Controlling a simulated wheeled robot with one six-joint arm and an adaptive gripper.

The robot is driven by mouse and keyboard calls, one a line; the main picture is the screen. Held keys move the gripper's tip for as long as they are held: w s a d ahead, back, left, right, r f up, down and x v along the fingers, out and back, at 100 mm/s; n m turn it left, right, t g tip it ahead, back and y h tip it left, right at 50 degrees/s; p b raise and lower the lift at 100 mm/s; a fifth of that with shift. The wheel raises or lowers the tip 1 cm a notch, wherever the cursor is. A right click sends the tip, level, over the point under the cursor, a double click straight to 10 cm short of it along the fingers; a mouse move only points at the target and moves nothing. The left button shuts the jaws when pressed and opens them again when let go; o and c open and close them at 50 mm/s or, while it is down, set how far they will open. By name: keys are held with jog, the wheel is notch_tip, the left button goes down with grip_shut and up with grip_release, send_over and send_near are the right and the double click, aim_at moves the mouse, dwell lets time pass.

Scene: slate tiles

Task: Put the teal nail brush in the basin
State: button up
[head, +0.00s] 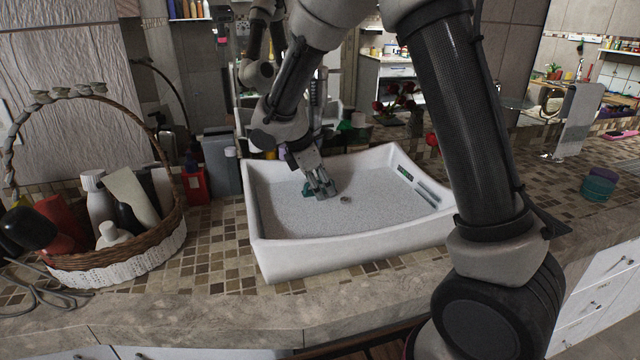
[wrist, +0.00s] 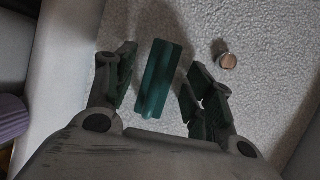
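The teal nail brush (wrist: 158,78) lies in the white basin, between my gripper's fingers in the wrist view. In the head view a small teal part of the brush (head: 308,188) shows beside the fingers. The basin (head: 340,256) is a white rectangular sink on the tiled counter, with a speckled grey floor. My gripper (wrist: 160,92) is open, with a gap on each side of the brush. In the head view my gripper (head: 322,192) points down into the basin, low over its floor. I cannot tell whether the brush touches the basin floor.
A round metal drain (wrist: 227,60) lies right of the brush. A wicker basket (head: 120,262) of bottles stands left of the basin. A teal and purple round container (head: 598,186) stands on the counter at the right. The counter in front of the basin is clear.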

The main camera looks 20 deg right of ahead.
jog(key=shift+a+r, duration=0.15)
jog(key=shift+r, duration=0.25)
jog(key=v, duration=0.2)
jog(key=shift+s+a+r, duration=0.1)
jog(key=shift+a+r, duration=0.2)
jog(key=shift+a, duration=0.05)
jog(key=s+a, duration=0.1)
jog(key=a, duration=0.2)
jog(key=s+a, duration=0.1)
jog(key=a, duration=0.3)
jog(key=s+a, duration=0.2)
jog(key=a, duration=0.1)
jog(key=shift+s+a+f, duration=0.1)
jog(key=shift+a+f, duration=0.05)
jog(key=shift+a, duration=0.25)
jog(key=s+d+r+m+y, duration=0.1)
jog(key=s+d+r+m, duration=0.45)
jog(key=d, duration=0.45)
jog(key=s+d+r+m+y, duration=0.2)
jog(key=s+d+r+m, duration=0.3)
jog(key=d, duration=0.5)
jog(key=s+d+r+m+t, duration=0.1)
jog(key=s+d+m, duration=0.2)
jog(key=s, duration=0.3)
jog(key=s+d+r+m+t+y, duration=0.1)
jog(key=s+d+m, duration=0.3)
jog(key=s, duration=0.3)
jog(key=shift+s+d+r+m+t, duration=0.25)
jog(key=shift+r+m+t, duration=0.05)
jog(key=shift+r+m, duration=0.1)
